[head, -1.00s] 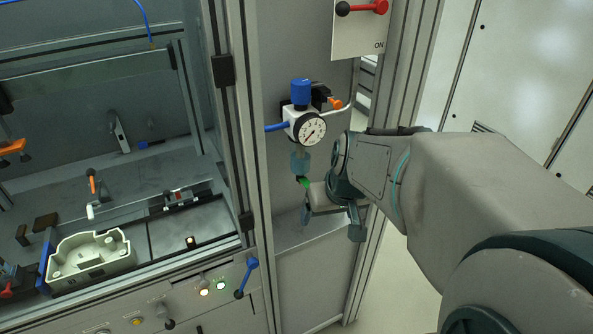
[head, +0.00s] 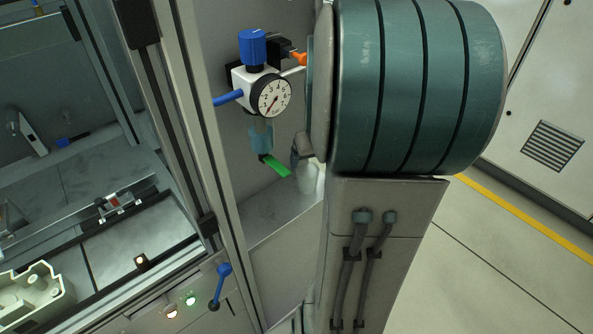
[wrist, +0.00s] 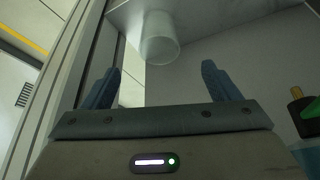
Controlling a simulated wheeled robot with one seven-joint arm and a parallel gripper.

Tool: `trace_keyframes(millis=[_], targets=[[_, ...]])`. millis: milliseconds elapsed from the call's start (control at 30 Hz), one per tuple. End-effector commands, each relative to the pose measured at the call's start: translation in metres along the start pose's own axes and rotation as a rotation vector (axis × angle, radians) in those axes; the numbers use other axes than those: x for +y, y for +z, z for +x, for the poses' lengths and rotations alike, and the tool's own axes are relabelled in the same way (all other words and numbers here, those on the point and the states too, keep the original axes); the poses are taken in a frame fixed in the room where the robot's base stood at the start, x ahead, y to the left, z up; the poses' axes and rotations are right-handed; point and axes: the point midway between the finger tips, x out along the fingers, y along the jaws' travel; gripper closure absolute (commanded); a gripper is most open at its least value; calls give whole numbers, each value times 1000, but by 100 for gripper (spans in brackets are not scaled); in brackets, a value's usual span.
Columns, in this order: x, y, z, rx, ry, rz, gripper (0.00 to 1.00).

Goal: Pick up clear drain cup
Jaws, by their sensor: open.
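A clear, whitish drain cup (wrist: 160,38) shows in the wrist view against a pale ledge, beyond and between my fingertips. In the head view the cup (head: 308,182) stands on the grey ledge, partly covered by my arm. My gripper (wrist: 160,75) is open, with its two blue fingers wide apart and nothing between them. The cup appears a little ahead of the fingertips, not touched. In the head view my gripper is mostly hidden behind my large teal and grey arm link.
A regulator with a gauge (head: 271,97) and blue knob (head: 252,48) is on the panel above the ledge (head: 275,221). A bluish bowl (head: 262,137) and green tab (head: 277,167) hang below it, close to the cup. A metal frame post (head: 195,130) stands left.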

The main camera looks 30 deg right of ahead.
Motion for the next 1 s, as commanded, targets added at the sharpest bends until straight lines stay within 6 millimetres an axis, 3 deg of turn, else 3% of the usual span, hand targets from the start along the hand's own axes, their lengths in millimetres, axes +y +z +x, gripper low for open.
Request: trace_keyframes(millis=[433,767,1000], targets=[[-1,1,70,-3,-2,-1,18],[0,0,91,-1,0,1,18],[1,0,121,-2,0,2,18]])
